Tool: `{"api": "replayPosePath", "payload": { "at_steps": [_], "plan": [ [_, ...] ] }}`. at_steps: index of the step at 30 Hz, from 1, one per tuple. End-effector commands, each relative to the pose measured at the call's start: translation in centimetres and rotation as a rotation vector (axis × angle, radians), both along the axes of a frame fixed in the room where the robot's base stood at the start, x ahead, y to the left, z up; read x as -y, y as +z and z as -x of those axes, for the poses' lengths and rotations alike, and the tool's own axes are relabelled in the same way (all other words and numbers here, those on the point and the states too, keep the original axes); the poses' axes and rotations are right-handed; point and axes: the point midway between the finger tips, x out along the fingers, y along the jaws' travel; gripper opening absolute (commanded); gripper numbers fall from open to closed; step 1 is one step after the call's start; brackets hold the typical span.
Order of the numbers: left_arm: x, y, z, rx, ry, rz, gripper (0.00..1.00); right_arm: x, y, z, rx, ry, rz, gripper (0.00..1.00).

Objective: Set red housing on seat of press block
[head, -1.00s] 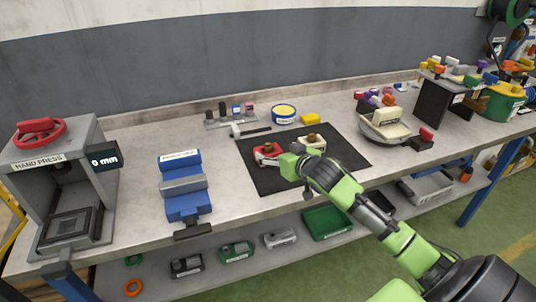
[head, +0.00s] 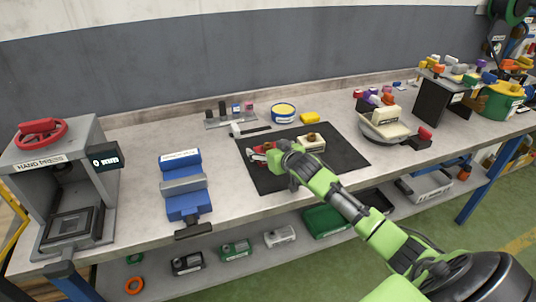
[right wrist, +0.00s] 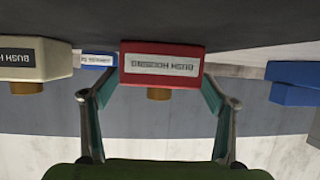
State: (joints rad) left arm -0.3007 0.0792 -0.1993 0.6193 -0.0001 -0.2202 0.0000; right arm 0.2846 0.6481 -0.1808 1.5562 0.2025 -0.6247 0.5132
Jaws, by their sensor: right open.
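The red housing (head: 256,152) sits on a black mat, mostly hidden in the head view by my right gripper (head: 268,156). In the right wrist view the red housing (right wrist: 160,48), with a white "BUSH HOUSING" label and a brass-coloured knob, shows upside down between the two open fingers (right wrist: 158,92). The fingers are on either side of it and appear not closed on it. The hand press (head: 62,165) stands at the far left, with a red handwheel on top and a dark square seat (head: 72,226) at its base, empty. My left gripper is not in view.
A cream housing (head: 311,145) stands on the black mat (head: 345,155), right of the red one. A blue vise (head: 184,185) stands between press and mat. A scale (head: 385,128) holds parts at right.

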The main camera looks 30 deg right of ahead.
Motion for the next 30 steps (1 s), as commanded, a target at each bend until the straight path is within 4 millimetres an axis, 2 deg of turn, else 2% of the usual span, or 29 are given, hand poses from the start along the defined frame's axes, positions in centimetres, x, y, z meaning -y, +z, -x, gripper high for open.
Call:
{"api": "replayPosePath", "payload": {
  "at_steps": [1, 8, 20, 26, 30],
  "plan": [
    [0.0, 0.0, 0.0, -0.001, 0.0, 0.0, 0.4, 0.0, 0.0, 0.0, 0.0, 0.0, 0.0, 0.78],
    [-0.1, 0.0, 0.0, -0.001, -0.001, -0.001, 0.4, 0.0, 0.0, 0.0, -0.001, 0.0, 0.0, 0.19],
    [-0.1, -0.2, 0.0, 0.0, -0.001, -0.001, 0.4, 0.1, 0.9, -0.1, 0.008, 0.0, 0.001, 0.17],
    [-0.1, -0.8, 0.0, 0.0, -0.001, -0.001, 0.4, 0.1, 3.3, -0.1, 0.012, 0.0, 0.003, 0.17],
    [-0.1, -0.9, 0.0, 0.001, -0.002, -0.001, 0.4, -1.1, 5.3, 1.1, 0.01, 0.004, 0.002, 0.17]
  ]
}}
